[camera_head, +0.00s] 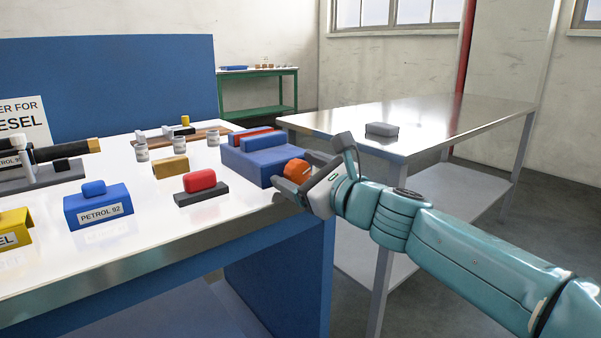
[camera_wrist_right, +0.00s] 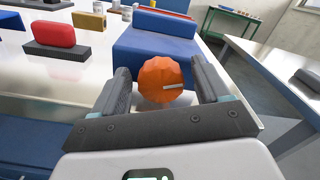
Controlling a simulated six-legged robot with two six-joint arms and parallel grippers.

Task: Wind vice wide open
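The vice (camera_head: 250,164) is a blue block at the right end of the white-topped workbench. A red bar (camera_head: 252,133) shows along its top, behind a raised blue jaw (camera_head: 263,143). An orange faceted knob (camera_head: 297,170) is on its near right side; in the right wrist view the knob (camera_wrist_right: 160,80) carries a pale line pointing right. My right gripper (camera_head: 299,172) is open, with one finger on each side of the knob and narrow gaps visible in the wrist view. I cannot tell how far the fingertips reach along it. My left gripper is not in view.
The workbench also holds a red block on a dark base (camera_head: 201,183), a tan block (camera_head: 171,166), a blue PETROL 92 holder (camera_head: 98,207), and small jars (camera_head: 180,146). A metal table (camera_head: 450,115) with a grey block (camera_head: 382,129) stands right, across a gap.

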